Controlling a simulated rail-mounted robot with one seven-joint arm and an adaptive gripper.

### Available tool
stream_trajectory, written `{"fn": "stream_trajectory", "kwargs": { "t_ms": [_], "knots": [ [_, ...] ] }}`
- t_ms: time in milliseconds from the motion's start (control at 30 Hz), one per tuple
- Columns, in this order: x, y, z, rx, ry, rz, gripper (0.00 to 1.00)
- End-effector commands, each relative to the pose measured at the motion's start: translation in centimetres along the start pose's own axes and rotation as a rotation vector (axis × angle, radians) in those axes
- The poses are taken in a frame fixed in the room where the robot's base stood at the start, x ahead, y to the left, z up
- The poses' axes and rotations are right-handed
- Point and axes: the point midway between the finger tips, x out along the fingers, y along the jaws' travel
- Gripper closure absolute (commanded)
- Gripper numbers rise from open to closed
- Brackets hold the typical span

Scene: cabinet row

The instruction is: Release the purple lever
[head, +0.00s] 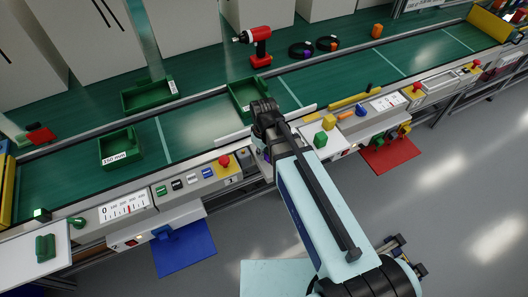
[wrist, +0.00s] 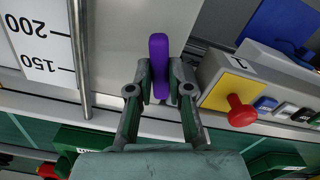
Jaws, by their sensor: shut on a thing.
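The purple lever (wrist: 159,58) stands upright in the wrist view, in front of a pale panel. My gripper (wrist: 160,84) is shut on it, with one dark finger on each side of its lower part. The upper part of the lever sticks out past the fingertips. In the head view my arm reaches to the front edge of the conveyor, and its wrist hides most of the gripper and lever.
A scale marked 150 and 200 (wrist: 40,42) with a metal rod (wrist: 80,60) is left of the lever. A red button (wrist: 241,112) on a yellow plate is close on the right. Green bins (head: 120,148) and a red drill (head: 258,45) are on the conveyor.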

Motion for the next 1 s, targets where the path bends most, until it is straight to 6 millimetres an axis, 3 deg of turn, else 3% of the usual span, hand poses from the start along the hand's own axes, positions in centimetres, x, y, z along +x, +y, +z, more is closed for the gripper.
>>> {"fn": "stream_trajectory", "kwargs": {
  "t_ms": [233,567,600,633,667,1000],
  "knots": [
    [0.06,-0.46,-0.01,0.15,-0.001,0.0,1.0],
    [0.04,-0.51,-0.02,0.174,-0.001,-0.001,1.0],
    [0.05,-0.51,-0.02,0.174,-0.001,-0.001,0.71],
    [0.05,-0.51,-0.01,0.173,-0.001,-0.001,0.6],
    [0.05,-0.5,-0.02,0.173,-0.001,-0.001,0.56],
    [-0.11,-0.48,-0.03,0.172,0.0,0.0,0.56]
  ]
}}
